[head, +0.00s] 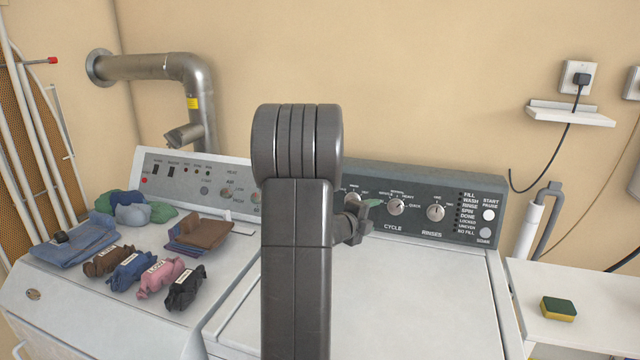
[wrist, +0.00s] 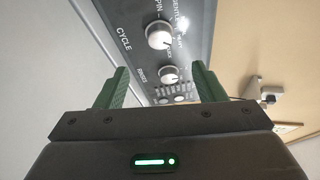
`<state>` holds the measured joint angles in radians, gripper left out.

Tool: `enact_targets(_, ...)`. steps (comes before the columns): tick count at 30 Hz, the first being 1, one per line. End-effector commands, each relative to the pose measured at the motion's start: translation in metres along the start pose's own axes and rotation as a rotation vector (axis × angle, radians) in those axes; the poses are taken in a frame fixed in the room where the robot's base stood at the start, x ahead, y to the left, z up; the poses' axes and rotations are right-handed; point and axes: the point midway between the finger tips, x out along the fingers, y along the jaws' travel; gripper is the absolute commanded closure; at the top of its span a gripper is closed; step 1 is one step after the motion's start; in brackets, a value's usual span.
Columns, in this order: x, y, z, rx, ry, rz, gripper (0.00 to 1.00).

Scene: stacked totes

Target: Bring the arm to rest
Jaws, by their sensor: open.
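My arm rises in the middle of the head view and hides part of the washer panel behind it. My gripper shows in the wrist view (wrist: 160,88) with its two green fingers spread apart and nothing between them. In the head view only a green fingertip (head: 373,202) shows beside my arm, in front of the control panel (head: 415,212). The same panel, with its CYCLE knob (wrist: 158,35), lies beyond the fingers in the wrist view. I cannot tell the exact gap between the fingers and the panel.
The left machine's top (head: 60,285) carries folded blue cloth (head: 75,243), brown cloth (head: 205,234) and several rolled bundles. The right washer lid (head: 420,300) is bare. A sponge (head: 558,308) lies on the white surface at right. A metal duct (head: 150,67) runs along the wall.

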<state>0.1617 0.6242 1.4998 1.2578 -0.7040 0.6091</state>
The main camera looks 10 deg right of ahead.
Motion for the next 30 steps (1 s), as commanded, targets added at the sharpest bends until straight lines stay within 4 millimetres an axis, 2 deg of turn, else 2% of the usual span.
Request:
enact_targets(12,0.074,-0.001,-0.001,0.000,0.002,0.002,0.37)
enact_targets(18,0.105,-0.001,0.000,0.000,0.001,0.000,0.37)
enact_targets(24,0.123,0.000,0.000,0.000,0.000,0.001,0.37)
enact_targets(30,0.127,0.001,0.000,-0.005,-0.001,-0.001,0.37)
